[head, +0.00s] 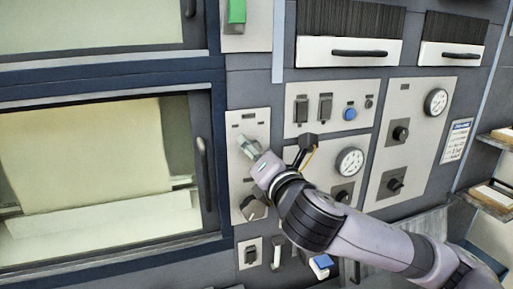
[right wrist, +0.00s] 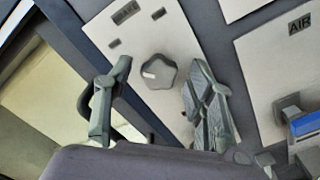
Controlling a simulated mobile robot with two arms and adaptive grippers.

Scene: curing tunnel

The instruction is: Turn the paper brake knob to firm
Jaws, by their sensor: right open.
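A grey lobed knob (right wrist: 160,71) with a light pointer mark sits on a pale panel (right wrist: 100,25) in the right wrist view. My right gripper (right wrist: 155,100) is open, with one finger on either side of the knob in that picture; contact is not visible. In the head view my right gripper (head: 248,150) reaches up-left to the narrow pale panel (head: 236,165) and covers part of it. A dark knob (head: 252,207) shows lower on that panel; I cannot tell if it is the same knob. My left gripper is out of view.
A large glazed door with a dark handle (head: 204,172) stands left of the panel. To the right are gauges (head: 349,162), switches (head: 326,107), a blue button (head: 349,113) and more knobs (head: 400,133). A blue-handled fitting (right wrist: 305,122) sits below an AIR label.

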